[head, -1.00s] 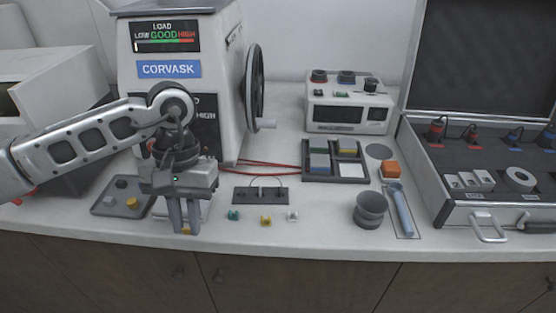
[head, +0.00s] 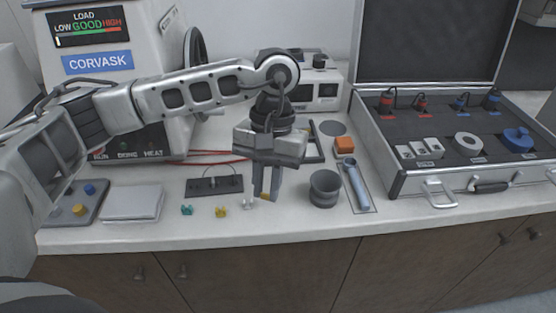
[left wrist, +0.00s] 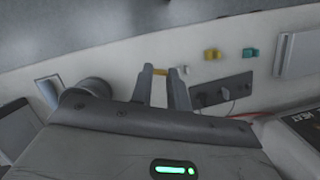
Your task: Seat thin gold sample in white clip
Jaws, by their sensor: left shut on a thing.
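My left gripper (head: 265,197) is shut on the thin gold sample (head: 264,196), of which a small yellow edge shows between the fingertips. The sample also shows in the left wrist view (left wrist: 160,71) as a short gold bar bridging the two fingers. The white clip (head: 248,204) stands on the bench just left of the fingertips in the head view. In the left wrist view it is mostly hidden behind a finger. The sample appears to be above the bench and apart from the clip; the exact height is unclear. My right gripper is not in view.
A yellow clip (head: 221,211) and a teal clip (head: 187,210) stand left of the white one. A dark plate (head: 214,186) lies behind them. A grey cup (head: 324,189) and a blue-grey tool (head: 356,184) are close on the right. The bench front edge is near.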

